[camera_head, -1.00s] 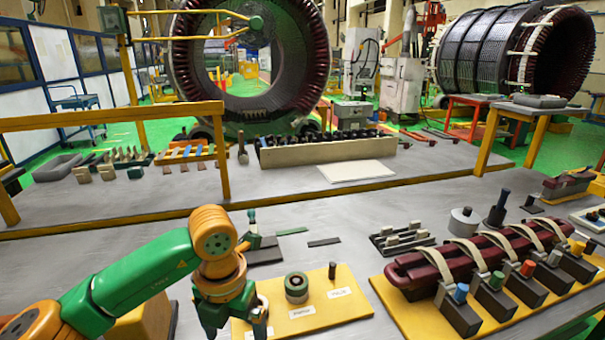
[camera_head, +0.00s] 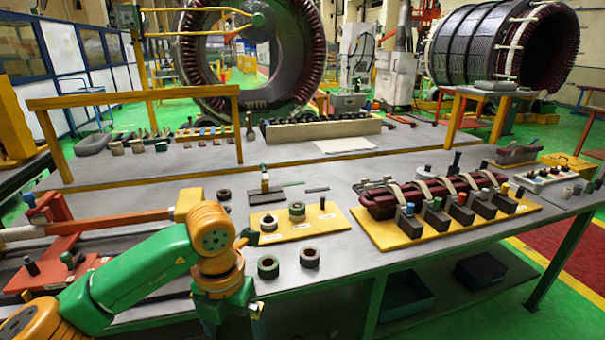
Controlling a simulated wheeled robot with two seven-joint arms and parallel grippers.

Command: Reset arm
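My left arm, green and orange, comes in from the bottom left. My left gripper (camera_head: 230,318) points down in front of the workbench's near edge, at the bottom of the view. Its fingertips run to the bottom edge of the picture, so its opening cannot be made out. No object shows in it. My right arm and gripper are not in view.
The grey workbench (camera_head: 335,248) holds a yellow board (camera_head: 330,219) with rings, two loose rings (camera_head: 268,266) (camera_head: 310,257), and a dark red coil (camera_head: 380,203) on a yellow base. An orange-red fixture (camera_head: 62,235) stands left. Floor is free at lower right.

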